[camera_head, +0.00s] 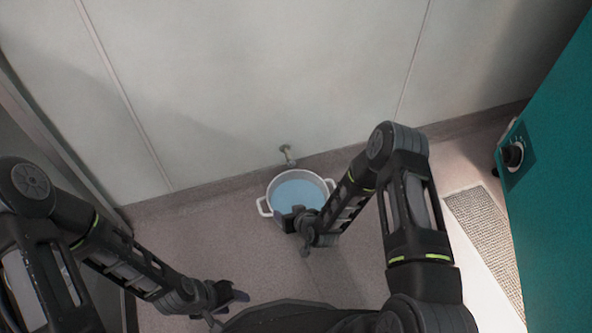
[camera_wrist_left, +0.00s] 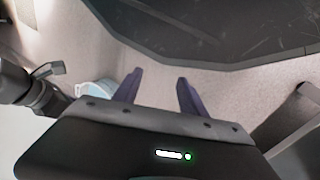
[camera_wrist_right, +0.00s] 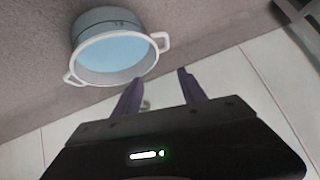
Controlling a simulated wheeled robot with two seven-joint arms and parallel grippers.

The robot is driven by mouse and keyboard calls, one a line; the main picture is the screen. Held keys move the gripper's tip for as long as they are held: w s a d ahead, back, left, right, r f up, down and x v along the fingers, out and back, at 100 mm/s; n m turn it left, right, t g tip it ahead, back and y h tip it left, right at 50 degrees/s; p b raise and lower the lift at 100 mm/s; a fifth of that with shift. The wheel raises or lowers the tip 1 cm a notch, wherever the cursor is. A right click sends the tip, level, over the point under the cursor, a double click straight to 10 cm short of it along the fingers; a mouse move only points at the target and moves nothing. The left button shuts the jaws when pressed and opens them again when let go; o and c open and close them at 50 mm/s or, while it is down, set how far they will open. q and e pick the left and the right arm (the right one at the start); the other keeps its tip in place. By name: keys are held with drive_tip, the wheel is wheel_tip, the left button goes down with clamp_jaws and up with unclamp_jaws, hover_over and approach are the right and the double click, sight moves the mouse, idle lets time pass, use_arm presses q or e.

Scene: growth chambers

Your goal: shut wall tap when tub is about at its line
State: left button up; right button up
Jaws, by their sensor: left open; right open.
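The wall tap (camera_head: 287,154) sticks out low on the pale wall, just behind the tub. The round white tub (camera_head: 264,202) has two side handles, stands on the floor and holds pale blue water (camera_head: 297,193). My right gripper (camera_head: 291,217) is open and empty, at the tub's front rim in the head view. A small pale piece, perhaps the tap (camera_wrist_right: 146,104), shows between its fingers. My left gripper (camera_head: 238,295) is open and empty, in front of the tub.
A teal cabinet (camera_head: 560,170) with a dark knob (camera_head: 513,155) stands at the right. A grated mat (camera_head: 485,235) lies on the floor near it. The floor left of the tub (camera_head: 190,235) is clear.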

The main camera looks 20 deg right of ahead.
drive_tip(key=w+d+f+n+t+b, duration=0.1)
drive_tip(key=w+d+f+t+b, duration=0.2)
drive_tip(key=w+f, duration=0.3)
use_arm(q)
wheel_tip(320, 180, down, 8)
drive_tip(key=w+b, duration=0.1)
drive_tip(key=b, duration=0.2)
drive_tip(key=shift+w+a+b, duration=0.15)
drive_tip(key=shift+a+b, duration=0.2)
drive_tip(key=shift+a, duration=0.1)
use_arm(e)
drive_tip(key=n+t+h, duration=0.2)
drive_tip(key=t, duration=0.4)
approach(292, 165)
drive_tip(key=shift+w+r, duration=0.1)
drive_tip(key=shift+w, duration=0.5)
drive_tip(key=w+b, duration=0.6)
drive_tip(key=b, duration=0.3)
drive_tip(key=shift+w+a, duration=0.1)
drive_tip(key=shift+w, duration=0.2)
drive_tip(key=shift+w+b, duration=0.3)
drive_tip(key=shift+w, duration=0.35)
use_arm(q)
wheel_tip(292, 165, down, 9)
drive_tip(key=w, duration=0.1)
drive_tip(key=shift+w+t, duration=0.25)
drive_tip(key=shift+t, duration=0.15)
